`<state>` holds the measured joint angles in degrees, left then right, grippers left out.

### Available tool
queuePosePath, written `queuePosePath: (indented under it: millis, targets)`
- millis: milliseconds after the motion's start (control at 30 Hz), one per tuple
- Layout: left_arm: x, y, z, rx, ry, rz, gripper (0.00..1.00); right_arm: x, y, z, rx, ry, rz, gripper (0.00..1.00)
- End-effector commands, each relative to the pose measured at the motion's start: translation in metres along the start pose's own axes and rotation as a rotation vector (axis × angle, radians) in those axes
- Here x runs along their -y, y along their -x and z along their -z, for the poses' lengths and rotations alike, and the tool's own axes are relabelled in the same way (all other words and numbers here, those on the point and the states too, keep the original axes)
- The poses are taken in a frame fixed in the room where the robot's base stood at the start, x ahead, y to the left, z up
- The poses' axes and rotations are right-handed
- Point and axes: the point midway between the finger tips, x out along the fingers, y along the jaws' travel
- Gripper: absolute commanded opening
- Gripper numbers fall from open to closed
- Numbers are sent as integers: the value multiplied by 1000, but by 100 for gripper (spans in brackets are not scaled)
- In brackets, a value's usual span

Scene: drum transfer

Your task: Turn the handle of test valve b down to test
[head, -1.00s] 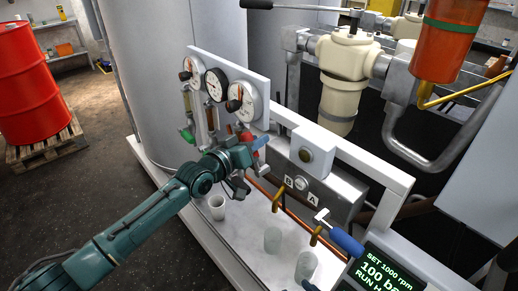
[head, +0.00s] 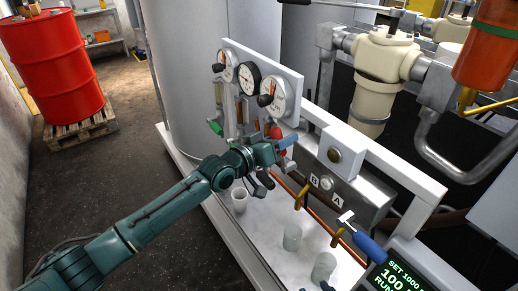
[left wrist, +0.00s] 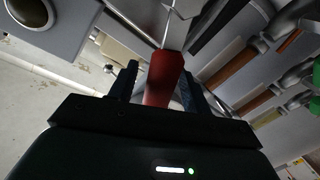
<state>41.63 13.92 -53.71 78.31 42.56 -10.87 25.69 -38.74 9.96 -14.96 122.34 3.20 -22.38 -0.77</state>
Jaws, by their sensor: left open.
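A white gauge panel (head: 290,85) carries round gauges, with a green handle (head: 215,127) and a red handle (head: 277,132) on the valves below. I cannot read which valve is b. My left gripper (head: 274,153) is at the red handle, its fingers partly covering it. In the left wrist view the open fingers (left wrist: 157,88) stand on either side of the red handle (left wrist: 163,76), which lies between them. I cannot tell whether they touch it. My right gripper is not clearly in view.
A grey block (head: 350,190) marked B and A sits below right of the gauges, with brass pieces in front. A white cup (head: 239,200) and glass beakers (head: 292,237) stand on the white tray. A blue-handled tool (head: 368,244) is near the display (head: 395,276). A red drum (head: 55,65) stands far left.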

Motion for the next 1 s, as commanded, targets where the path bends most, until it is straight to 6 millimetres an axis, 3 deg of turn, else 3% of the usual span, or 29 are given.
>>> queuePosePath:
  millis: [500, 700, 1000]
  targets:
    - [1, 101, -1, 2, -2, 3, 49, 0, 1, 0, 4, 17, 6, 36]
    - [0, 117, 0, 1, -1, 1, 49, 0, 0, 0, 4, 18, 6, 36]
    - [0, 118, 0, 0, -1, 1, 49, 0, 0, 0, 2, 14, 4, 35]
